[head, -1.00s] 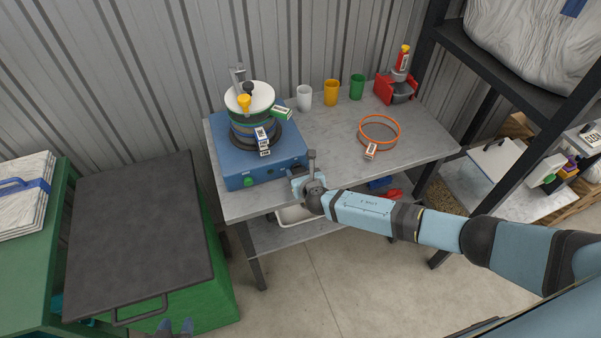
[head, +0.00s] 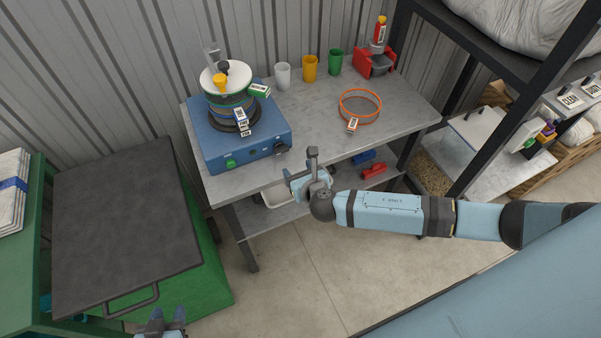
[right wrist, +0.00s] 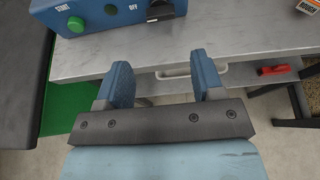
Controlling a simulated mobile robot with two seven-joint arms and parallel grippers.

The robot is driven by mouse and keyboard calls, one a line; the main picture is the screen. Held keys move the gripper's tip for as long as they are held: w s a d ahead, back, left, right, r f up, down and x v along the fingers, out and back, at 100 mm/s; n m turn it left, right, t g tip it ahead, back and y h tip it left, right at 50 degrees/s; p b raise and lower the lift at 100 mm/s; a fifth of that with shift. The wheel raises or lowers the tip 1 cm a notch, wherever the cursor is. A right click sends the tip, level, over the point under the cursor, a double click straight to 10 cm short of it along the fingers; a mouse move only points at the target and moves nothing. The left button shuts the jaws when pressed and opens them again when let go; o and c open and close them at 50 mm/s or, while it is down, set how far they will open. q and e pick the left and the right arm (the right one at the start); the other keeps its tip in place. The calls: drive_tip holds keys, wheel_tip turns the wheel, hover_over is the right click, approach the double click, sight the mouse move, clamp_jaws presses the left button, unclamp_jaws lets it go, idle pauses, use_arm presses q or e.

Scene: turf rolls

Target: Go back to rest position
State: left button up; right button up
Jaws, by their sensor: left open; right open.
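My right gripper (head: 302,183) is in front of the grey workbench (head: 330,140), near its front edge. In the right wrist view the two blue fingers of that gripper (right wrist: 160,82) stand apart with nothing between them. My left gripper (head: 163,322) shows only as fingertips at the bottom edge of the head view, by the black lid's handle. Its fingers are apart and I see nothing held between them.
A blue sieve shaker (head: 235,150) with stacked sieves stands on the bench. A black-lidded green bin (head: 130,220) stands left. A dark shelf frame (head: 500,45) rises right. Floor in front is clear.

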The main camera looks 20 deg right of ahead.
drive_tip(key=shift+s+r, duration=0.2)
drive_tip(key=shift+s, duration=0.3)
drive_tip(key=s+a+f+m+g+y, duration=0.3)
drive_tip(key=s+a+m, duration=0.4)
drive_tip(key=s+m, duration=0.7)
drive_tip(key=s+d+m, duration=0.7)
drive_tip(key=s+m, duration=0.1)
drive_tip(key=m, duration=1.1)
drive_tip(key=shift+d+m, duration=0.15)
drive_tip(key=shift+m, duration=0.15)
drive_tip(key=shift+w, duration=0.1)
